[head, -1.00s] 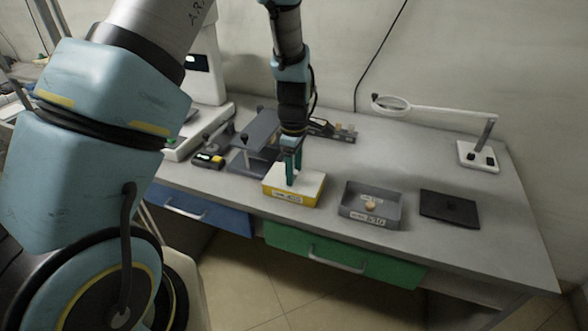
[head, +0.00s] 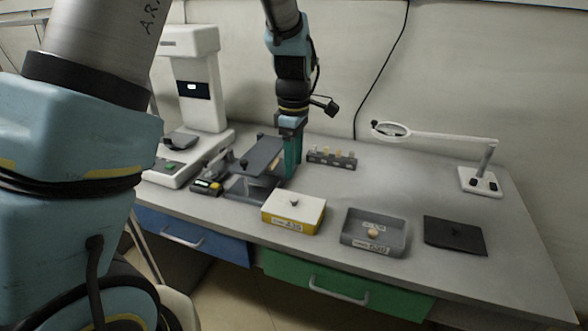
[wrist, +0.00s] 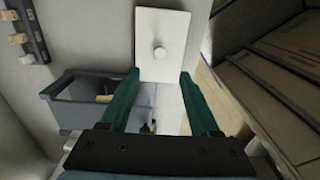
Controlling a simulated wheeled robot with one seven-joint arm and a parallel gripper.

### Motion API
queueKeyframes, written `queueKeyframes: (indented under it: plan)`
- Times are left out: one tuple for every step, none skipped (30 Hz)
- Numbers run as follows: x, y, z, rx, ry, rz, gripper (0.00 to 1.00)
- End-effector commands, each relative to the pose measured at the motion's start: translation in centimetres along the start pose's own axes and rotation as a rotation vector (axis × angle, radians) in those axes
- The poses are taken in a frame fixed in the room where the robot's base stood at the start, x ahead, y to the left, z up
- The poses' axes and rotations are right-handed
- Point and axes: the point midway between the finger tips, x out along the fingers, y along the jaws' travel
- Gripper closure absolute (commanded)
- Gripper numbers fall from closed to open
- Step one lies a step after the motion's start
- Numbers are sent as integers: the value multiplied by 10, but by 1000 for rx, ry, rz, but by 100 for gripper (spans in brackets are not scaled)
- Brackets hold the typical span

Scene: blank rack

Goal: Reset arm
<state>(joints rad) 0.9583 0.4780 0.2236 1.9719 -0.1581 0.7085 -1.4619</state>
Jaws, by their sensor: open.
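My gripper (head: 291,158) points down over the table behind the yellow box, with its green fingers beside the grey open bin. In the wrist view my gripper (wrist: 160,95) is open, with nothing between its fingertips. The yellow box (head: 291,222) has a white lid with a small knob and stands closed on the table. In the wrist view the white lid (wrist: 162,30) lies ahead of the fingertips, apart from them.
A grey bin (head: 252,190) with a raised grey lid (head: 262,155) is left of my gripper. A grey tray (head: 350,232) holds a small round piece.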

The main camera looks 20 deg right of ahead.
Motion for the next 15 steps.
queueKeyframes:
  plan:
    - [0,0,0,0,0,0,37]
    - [0,0,0,0,0,0,37]
    - [0,0,0,0,0,0,37]
    - [0,0,0,0,0,0,37]
    - [0,0,0,0,0,0,37]
    - [0,0,0,0,0,0,37]
    - [0,0,0,0,0,0,37]
    - [0,0,0,0,0,0,37]
    - [0,0,0,0,0,0,37]
    - [0,0,0,0,0,0,37]
    - [0,0,0,0,0,0,37]
    - [0,0,-1,1,0,0,37]
    - [0,-1,-3,4,0,1,37]
    - [-1,-2,-6,10,-1,2,37]
    - [-2,-6,-13,23,-2,5,37]
